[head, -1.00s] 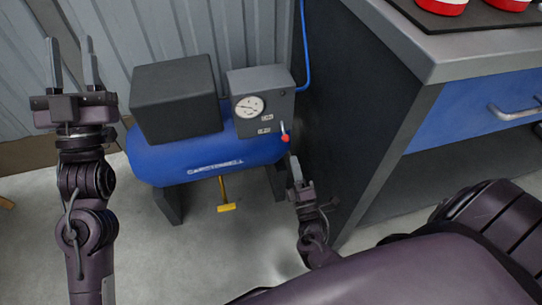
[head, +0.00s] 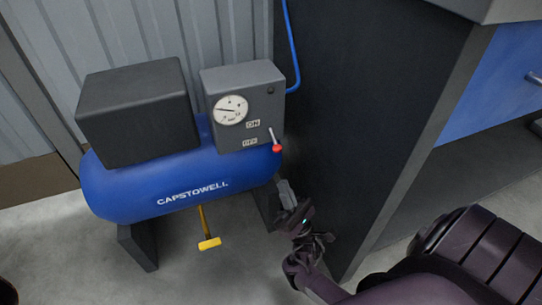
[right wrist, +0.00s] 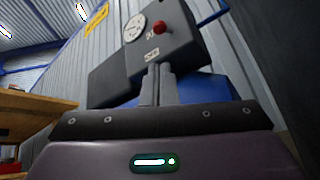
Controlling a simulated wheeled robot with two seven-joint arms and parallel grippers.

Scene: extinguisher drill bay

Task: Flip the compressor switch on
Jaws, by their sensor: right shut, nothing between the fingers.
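The blue compressor (head: 185,180) stands by the wall with a grey control box (head: 243,80) on its right end. The switch lever with a red knob (head: 277,148) hangs from the box's right side, pointing down, level with the OFF label (head: 250,142). The ON label (head: 253,124) is above it. My right gripper (head: 286,188) is shut and empty, just below the knob and apart from it. In the right wrist view its closed fingers (right wrist: 158,84) point toward the box, with the red knob (right wrist: 159,28) beyond their tips. My left gripper is out of view.
A dark cabinet side (head: 350,110) stands close to the right of the box and my right gripper. A blue hose (head: 293,50) runs up behind the box. A yellow-handled drain (head: 209,243) hangs under the tank.

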